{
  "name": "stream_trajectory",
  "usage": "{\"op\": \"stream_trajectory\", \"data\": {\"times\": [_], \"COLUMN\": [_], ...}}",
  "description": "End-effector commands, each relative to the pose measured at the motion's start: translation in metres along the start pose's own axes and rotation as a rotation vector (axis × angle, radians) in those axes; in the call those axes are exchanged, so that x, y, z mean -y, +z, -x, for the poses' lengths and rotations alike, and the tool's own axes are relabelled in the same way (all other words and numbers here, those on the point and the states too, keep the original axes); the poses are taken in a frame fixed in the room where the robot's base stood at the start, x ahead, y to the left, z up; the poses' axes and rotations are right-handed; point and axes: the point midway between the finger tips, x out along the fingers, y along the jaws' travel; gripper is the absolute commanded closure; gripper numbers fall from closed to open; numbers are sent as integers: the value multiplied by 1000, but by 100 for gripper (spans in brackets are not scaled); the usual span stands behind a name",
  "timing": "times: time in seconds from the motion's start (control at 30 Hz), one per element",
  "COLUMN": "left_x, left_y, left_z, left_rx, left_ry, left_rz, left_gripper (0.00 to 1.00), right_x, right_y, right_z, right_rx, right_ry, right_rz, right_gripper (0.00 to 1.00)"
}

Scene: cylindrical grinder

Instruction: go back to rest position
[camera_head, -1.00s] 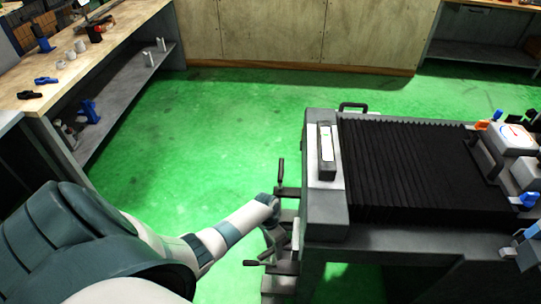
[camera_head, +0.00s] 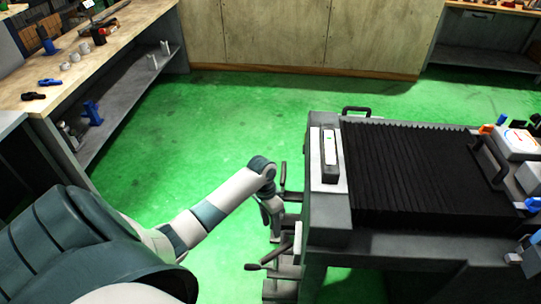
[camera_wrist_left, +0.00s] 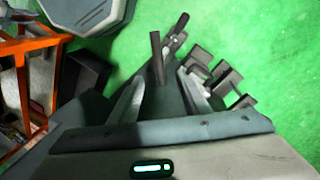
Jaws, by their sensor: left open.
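My left arm comes in from the lower left in the head view, bends at a raised joint, and drops to my left gripper (camera_head: 273,218). The gripper is small and partly hidden there, beside the left side of the grinder (camera_head: 335,226) and close to its dark hand levers (camera_head: 266,262). In the left wrist view, the gripper (camera_wrist_left: 165,88) has its two fingers apart. Dark handles (camera_wrist_left: 225,78) show beyond and to the right of the fingertips. I see nothing held; whether a finger touches a handle, I cannot tell. My right gripper is not in view.
The grinder's black bellows cover (camera_head: 410,170) fills the right side. A wooden workbench (camera_head: 60,95) with small parts stands at the left. Green floor (camera_head: 200,130) between them is clear. An orange frame (camera_wrist_left: 36,45) shows at the left in the wrist view.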

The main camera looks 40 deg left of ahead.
Motion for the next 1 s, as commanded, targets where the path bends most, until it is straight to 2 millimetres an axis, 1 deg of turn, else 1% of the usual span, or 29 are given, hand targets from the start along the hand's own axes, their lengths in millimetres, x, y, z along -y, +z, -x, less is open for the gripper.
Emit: {"op": "stream_trajectory", "data": {"times": [0.1,0.2,0.77,0.87,0.97,1.0], "left_x": [0,0,0,-3,-12,-18], "left_y": [0,0,0,2,8,12], "left_z": [8,11,11,9,3,-1], "left_rx": [-1,0,0,0,-3,-5], "left_ry": [0,0,0,-2,-11,-16], "left_rz": [-2,-1,-1,-4,-12,-17], "left_gripper": [57,57,57,57,57,57], "right_x": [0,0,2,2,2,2], "right_y": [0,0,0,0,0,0], "right_z": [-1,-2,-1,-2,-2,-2], "right_rx": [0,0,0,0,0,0], "right_ry": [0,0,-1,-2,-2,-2], "right_rz": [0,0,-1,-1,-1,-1], "right_gripper": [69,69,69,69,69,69]}}
